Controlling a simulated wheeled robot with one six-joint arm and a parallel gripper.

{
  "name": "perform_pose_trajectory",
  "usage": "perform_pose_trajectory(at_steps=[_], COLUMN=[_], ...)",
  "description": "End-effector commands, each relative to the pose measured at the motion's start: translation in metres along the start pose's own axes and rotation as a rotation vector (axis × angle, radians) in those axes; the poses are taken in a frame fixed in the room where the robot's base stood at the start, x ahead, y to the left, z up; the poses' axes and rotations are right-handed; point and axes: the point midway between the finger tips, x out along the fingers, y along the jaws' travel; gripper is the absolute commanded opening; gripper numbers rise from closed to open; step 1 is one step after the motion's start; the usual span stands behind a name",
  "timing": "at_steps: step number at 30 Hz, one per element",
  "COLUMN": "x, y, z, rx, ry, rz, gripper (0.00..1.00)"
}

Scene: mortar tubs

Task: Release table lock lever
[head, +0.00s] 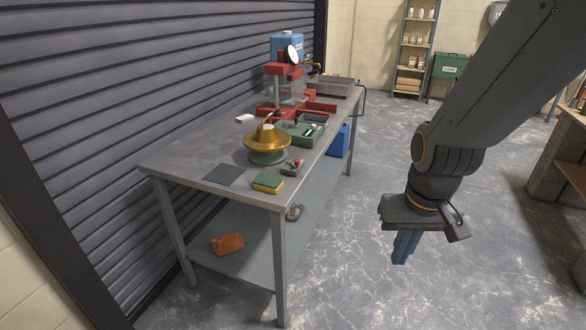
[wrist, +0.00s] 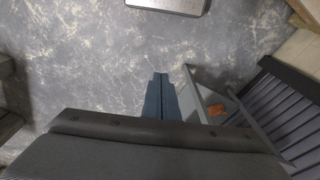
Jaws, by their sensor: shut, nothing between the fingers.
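A brass round table (head: 267,137) on a green base (head: 268,156) stands on the metal bench. Beside its base, at the bench's front edge, is a small green block with a red-tipped part (head: 293,166), which looks like the lock lever; it is too small to tell its position. My gripper (head: 401,258) hangs over the open floor to the right of the bench, well apart from the lever, with its blue fingers together and pointing down. The fingers (wrist: 157,80) also show in the wrist view, with nothing between them. The lever is not seen there.
The metal bench (head: 207,174) also bears a yellow-green sponge (head: 267,184), a dark mat (head: 224,174), a green tray (head: 300,135) and a red press (head: 285,70). An orange-brown cloth (head: 228,243) lies on the lower shelf. Concrete floor between bench and gripper is clear.

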Motion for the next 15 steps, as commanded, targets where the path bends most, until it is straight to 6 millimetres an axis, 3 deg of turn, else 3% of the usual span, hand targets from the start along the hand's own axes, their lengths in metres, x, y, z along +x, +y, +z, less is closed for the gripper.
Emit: perform_pose_trajectory(at_steps=[4,7,15], x=[0.010,0.030,0.097], y=[-0.004,-0.018,-0.080], z=[-0.013,-0.043,-0.176], rx=[-0.048,-0.169,-0.717], ry=[0.035,0.123,0.567], rz=[-0.002,-0.002,0.119], gripper=[0.00,0.00,0.00])
